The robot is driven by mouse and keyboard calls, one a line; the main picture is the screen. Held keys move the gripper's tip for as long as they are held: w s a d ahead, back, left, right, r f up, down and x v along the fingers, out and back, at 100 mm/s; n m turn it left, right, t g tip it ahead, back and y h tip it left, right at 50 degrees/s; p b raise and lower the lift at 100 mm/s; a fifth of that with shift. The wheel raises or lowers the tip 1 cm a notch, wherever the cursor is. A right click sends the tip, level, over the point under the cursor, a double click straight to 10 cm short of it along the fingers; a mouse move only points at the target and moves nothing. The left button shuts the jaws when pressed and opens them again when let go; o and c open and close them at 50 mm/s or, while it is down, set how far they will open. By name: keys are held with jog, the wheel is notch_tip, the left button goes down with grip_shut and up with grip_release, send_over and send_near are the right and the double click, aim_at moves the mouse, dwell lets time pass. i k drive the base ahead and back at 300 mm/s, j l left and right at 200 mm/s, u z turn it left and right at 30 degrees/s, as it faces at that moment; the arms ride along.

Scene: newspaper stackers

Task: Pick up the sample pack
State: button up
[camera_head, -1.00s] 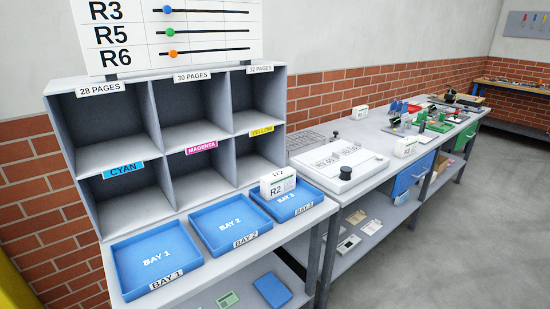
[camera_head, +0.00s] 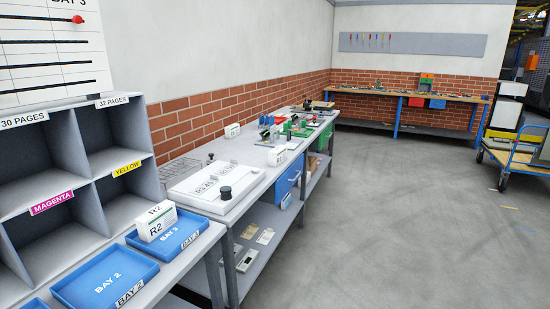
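A white pack marked R2 (camera_head: 156,221) stands upright in the blue tray marked BAY 3 (camera_head: 192,238) on the near bench. More white packs stand on the long bench: one (camera_head: 232,130) near the wall and one (camera_head: 277,155) near the front edge. None carries a readable sample label, so I cannot tell which one is the sample pack. My gripper is not in view.
A grey pigeonhole rack (camera_head: 73,175) stands behind the trays. A white board with a black knob (camera_head: 225,190) lies beyond BAY 3. The grey floor (camera_head: 390,220) on the right is open, with a trolley (camera_head: 515,155) at the far right.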

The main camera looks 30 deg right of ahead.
aim_at(278, 155)
jog(key=i+l, duration=0.15)
jog(key=l, duration=0.3)
jog(key=i+l, duration=0.15)
jog(key=l, duration=0.3)
jog(key=i+l+u, duration=0.1)
jog(key=l, duration=0.35)
jog(key=i+l, duration=0.2)
jog(key=l, duration=0.3)
jog(key=i+l, duration=0.15)
jog(key=l, duration=0.3)
jog(key=i+l, duration=0.15)
jog(key=l, duration=0.3)
jog(key=i+l+u, duration=0.1)
jog(key=l, duration=0.35)
jog(key=i+l, duration=0.15)
jog(key=l, duration=0.35)
